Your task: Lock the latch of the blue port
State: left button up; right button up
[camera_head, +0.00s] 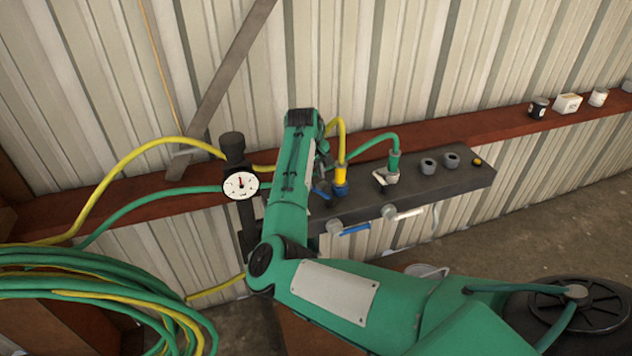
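The blue port (340,188) is on the dark manifold block, with a yellow hose plugged in from above through a yellow and blue connector. A small blue latch piece (321,190) shows at its left, partly hidden by my arm. My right arm comes in from the lower right, bends at the elbow and reaches up to the left of the port. My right gripper (322,160) is mostly hidden behind its own wrist, close to the left of the yellow hose. Its fingers and any contact cannot be made out. My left gripper is out of view.
The manifold (450,178) also carries a green-hose connector (392,168), two grey open ports, a yellow button, a blue lever (354,229) and a white lever (407,213). A pressure gauge (240,185) stands left. Coiled hoses (95,285) fill the lower left.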

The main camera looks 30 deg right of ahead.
aim_at(317, 188)
jog(key=shift+d+f, duration=0.2)
jog(key=shift+f, duration=0.75)
jog(key=shift+d+f, duration=0.15)
jog(key=shift+f, duration=0.75)
grip_shut()
jog(key=shift+w+d+r+m+p, duration=0.1)
jog(key=shift+d+r+m+p, duration=0.2)
jog(key=shift+m+p, duration=0.5)
jog(key=shift+d+p, duration=0.3)
jog(key=shift+p, duration=0.15)
jog(key=shift+d+f+m+g+p, duration=0.15)
jog(key=shift+d+m+g+p, duration=0.2)
jog(key=shift+m, duration=0.65)
jog(key=shift+d+m+p, duration=0.3)
jog(key=shift+m, duration=0.5)
jog(key=shift+f, duration=0.1)
